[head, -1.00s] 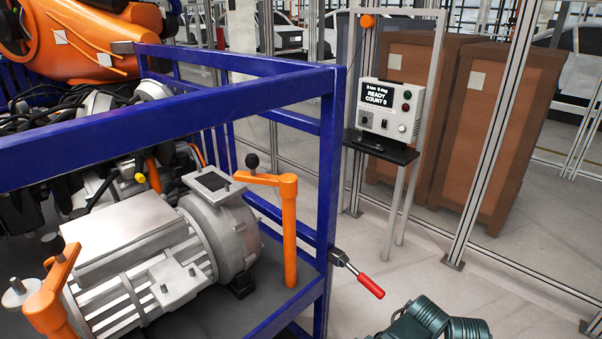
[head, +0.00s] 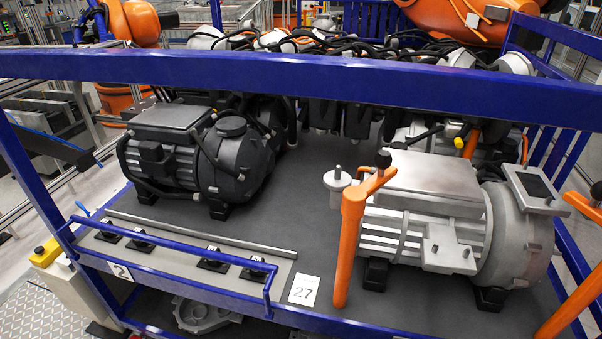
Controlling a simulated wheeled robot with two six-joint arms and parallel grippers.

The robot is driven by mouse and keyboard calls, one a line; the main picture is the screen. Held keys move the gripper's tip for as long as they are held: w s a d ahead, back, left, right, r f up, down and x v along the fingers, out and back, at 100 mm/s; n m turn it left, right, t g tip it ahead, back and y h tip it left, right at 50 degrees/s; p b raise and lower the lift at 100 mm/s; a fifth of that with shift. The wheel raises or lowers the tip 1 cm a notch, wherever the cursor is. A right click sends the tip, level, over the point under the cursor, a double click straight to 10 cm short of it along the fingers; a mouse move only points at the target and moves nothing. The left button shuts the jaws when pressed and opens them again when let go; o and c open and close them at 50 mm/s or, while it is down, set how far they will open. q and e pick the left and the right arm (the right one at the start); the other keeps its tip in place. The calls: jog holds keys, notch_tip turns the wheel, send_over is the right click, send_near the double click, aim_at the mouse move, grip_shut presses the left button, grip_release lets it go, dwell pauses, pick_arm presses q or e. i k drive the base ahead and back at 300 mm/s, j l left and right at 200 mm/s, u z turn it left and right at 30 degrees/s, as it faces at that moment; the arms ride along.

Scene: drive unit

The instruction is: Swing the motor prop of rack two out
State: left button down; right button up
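The blue rack (head: 300,80) fills the view, with a "2" plate (head: 120,271) on its front left edge. A silver motor (head: 430,215) sits on the right of its dark deck. An orange prop (head: 348,240) stands upright at the motor's left front; its short arm, with a black knob, angles up and right to the motor's corner. A pale disc sits beside the post top. A second orange prop (head: 570,306) stands at the motor's right, partly cut off by the picture edge; its arm points left toward the motor. Neither of my grippers is in view.
A black motor (head: 195,155) sits on the deck's left side. A blue rail (head: 170,245) and several black clamps line the front left, near a "27" card (head: 303,290). Cables and orange robot arms (head: 455,30) crowd the back. The deck's middle is clear.

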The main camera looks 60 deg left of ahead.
aim_at(355, 198)
jog(key=j+u, duration=0.15)
jog(key=u, duration=1.5)
jog(key=k+l, duration=0.1)
jog(key=l, duration=0.25)
jog(key=k+l, duration=0.1)
jog(key=l, duration=0.25)
jog(key=k+l, duration=0.15)
jog(key=l, duration=0.2)
jog(key=i+j, duration=0.15)
jog(key=j, duration=0.2)
jog(key=i+j, duration=0.1)
jog(key=j, duration=0.2)
